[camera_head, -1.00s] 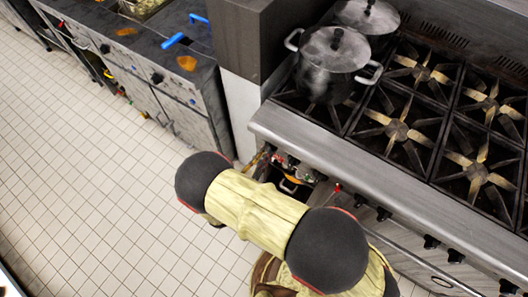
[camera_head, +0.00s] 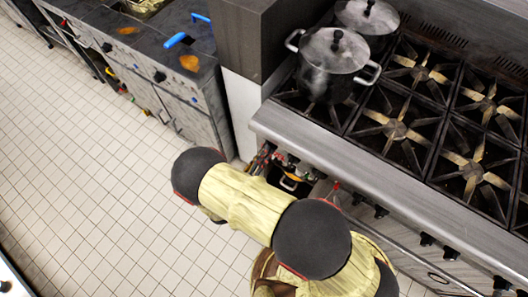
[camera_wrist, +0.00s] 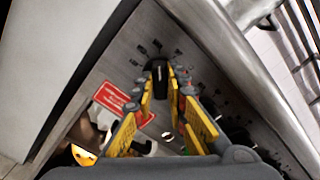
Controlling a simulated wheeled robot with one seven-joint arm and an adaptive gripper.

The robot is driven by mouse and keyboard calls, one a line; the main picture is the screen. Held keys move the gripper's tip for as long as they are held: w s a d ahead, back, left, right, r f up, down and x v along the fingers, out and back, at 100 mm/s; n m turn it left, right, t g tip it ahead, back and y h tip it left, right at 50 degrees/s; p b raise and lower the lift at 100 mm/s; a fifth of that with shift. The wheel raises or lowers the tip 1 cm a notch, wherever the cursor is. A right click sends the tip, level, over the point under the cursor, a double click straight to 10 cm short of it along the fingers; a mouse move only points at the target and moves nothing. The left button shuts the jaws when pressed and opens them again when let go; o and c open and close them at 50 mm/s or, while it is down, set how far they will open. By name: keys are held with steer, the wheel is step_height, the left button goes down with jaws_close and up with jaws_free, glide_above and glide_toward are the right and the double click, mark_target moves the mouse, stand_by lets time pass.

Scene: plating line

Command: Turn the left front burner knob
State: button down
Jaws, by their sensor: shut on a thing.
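In the wrist view, a black stove knob (camera_wrist: 158,76) with a pale line on its face sits on the grey control panel, with dark marks around it. My gripper (camera_wrist: 160,90) has its yellow-and-grey fingers on both sides of this knob and is shut on it. In the head view, my gripper (camera_head: 285,170) is partly hidden at the stove's left front, below the steel front ledge. The held knob cannot be made out there. The pale line on the knob looks slightly tilted in the wrist view.
More black knobs (camera_head: 427,239) run along the stove front to the right. Two steel pots (camera_head: 330,55) stand on the left burners; the other burner grates (camera_head: 398,130) are bare. A red label (camera_wrist: 112,98) is on the panel. Tiled floor (camera_head: 90,180) is open at left.

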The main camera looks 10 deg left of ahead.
steer(key=c, duration=1.8)
jaws_free()
steer(key=shift+c, duration=0.2)
steer(key=shift+o, duration=0.4)
steer(key=v, duration=0.7)
steer(key=shift+s+a, duration=0.15)
steer(key=shift+s, duration=0.05)
